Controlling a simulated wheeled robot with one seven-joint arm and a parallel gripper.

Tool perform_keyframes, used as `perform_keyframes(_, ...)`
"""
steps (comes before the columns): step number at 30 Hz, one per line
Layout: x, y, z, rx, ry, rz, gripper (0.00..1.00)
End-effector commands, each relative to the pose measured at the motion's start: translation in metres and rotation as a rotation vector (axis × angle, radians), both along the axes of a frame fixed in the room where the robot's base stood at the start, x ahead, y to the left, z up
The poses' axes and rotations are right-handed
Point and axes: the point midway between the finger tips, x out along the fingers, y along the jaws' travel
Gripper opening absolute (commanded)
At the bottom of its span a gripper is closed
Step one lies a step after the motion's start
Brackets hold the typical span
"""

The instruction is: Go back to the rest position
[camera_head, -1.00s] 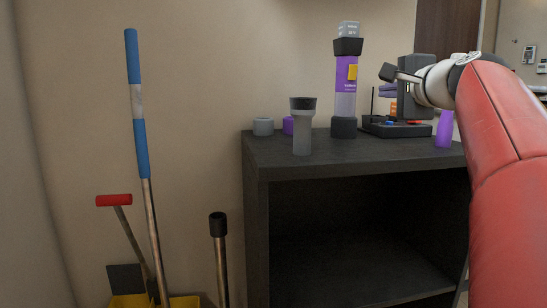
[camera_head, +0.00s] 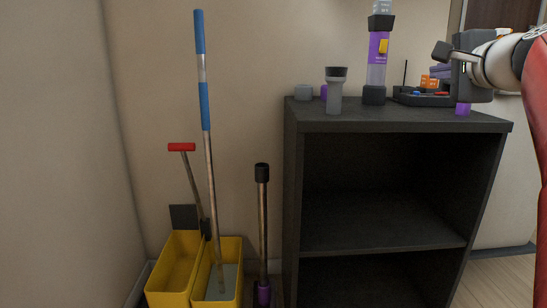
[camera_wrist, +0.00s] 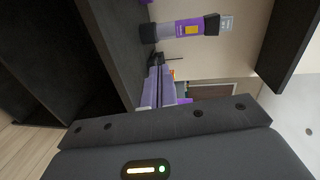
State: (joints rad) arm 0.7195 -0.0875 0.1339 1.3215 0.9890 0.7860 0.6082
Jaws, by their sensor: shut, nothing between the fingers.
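My red arm enters from the right in the head view. My gripper (camera_head: 442,51) is shut and empty, pointing left, and shows in front of the right part of the dark cabinet's top (camera_head: 400,118). In the wrist view, the dark gripper body fills the bottom, and its two fingers (camera_wrist: 159,72) lie close together. The tall purple and grey container (camera_head: 377,65) stands upright on the cabinet, apart from the gripper. It also shows lying sideways in the wrist view (camera_wrist: 185,29).
Yellow buckets (camera_head: 176,268), a blue-handled pole (camera_head: 204,105) and a black-topped pole (camera_head: 262,215) stand left. The cabinet shelves look empty.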

Motion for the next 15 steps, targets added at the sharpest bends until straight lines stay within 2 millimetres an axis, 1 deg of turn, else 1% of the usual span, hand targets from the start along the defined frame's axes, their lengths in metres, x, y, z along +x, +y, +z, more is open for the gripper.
perform_keyframes(1, -0.001, 0.007, -0.004, -0.019, 0.019, 0.01, 0.0)
perform_keyframes(5, -0.006, 0.026, -0.019, -0.083, 0.075, 0.036, 0.0)
perform_keyframes(8, -0.013, 0.043, -0.035, -0.148, 0.128, 0.065, 0.0)
perform_keyframes(11, -0.024, 0.063, -0.055, -0.231, 0.191, 0.105, 0.0)
perform_keyframes(14, -0.039, 0.086, -0.08, -0.333, 0.266, 0.159, 0.0)
perform_keyframes(15, -0.048, 0.095, -0.091, -0.381, 0.299, 0.187, 0.0)
